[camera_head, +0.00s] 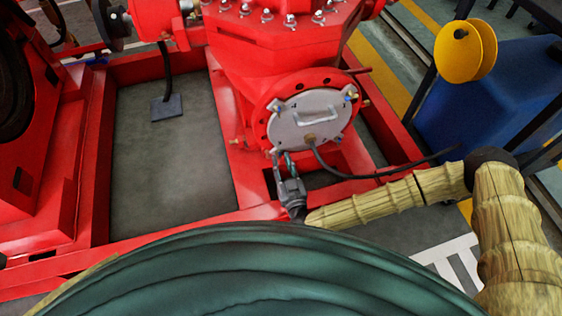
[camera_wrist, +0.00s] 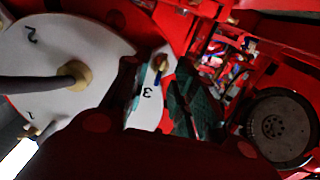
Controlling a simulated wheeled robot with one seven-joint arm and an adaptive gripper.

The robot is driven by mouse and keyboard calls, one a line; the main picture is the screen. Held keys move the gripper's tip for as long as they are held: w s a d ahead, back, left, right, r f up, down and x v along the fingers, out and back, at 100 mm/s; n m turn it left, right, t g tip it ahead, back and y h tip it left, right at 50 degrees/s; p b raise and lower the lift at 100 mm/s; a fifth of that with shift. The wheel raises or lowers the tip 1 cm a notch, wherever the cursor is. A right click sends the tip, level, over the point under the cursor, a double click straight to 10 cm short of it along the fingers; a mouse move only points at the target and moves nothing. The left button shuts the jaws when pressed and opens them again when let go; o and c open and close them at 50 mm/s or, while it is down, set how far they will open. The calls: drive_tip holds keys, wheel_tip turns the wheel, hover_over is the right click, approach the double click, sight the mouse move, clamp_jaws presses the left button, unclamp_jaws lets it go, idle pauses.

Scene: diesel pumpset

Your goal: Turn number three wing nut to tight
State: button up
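The grey-white round cover plate (camera_head: 289,130) is on the red pump flange, with digits 1, 2 and 3 readable in the wrist view (camera_wrist: 35,65). The number three wing nut (camera_wrist: 160,66), with brass and blue parts, sits just above the digit 3 at the plate's edge. My gripper (camera_head: 282,160) is at the plate's lower left in the head view. In the wrist view my gripper (camera_wrist: 160,90) has its two dark fingers apart, one on each side of the wing nut and digit. Contact with the nut cannot be told. In the head view the gripper hides this nut.
A black hose (camera_head: 345,174) runs from a brass fitting (camera_head: 310,139) low on the cover to the right. Red frame rails (camera_head: 222,130) surround the pump. A blue machine (camera_head: 480,100) with a yellow disc stands at right. Grey floor (camera_head: 170,150) is open at left.

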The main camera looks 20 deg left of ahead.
drive_tip(key=shift+x, duration=0.9)
drive_tip(key=c, duration=0.6)
clamp_jaws()
drive_tip(key=shift+r, duration=0.1)
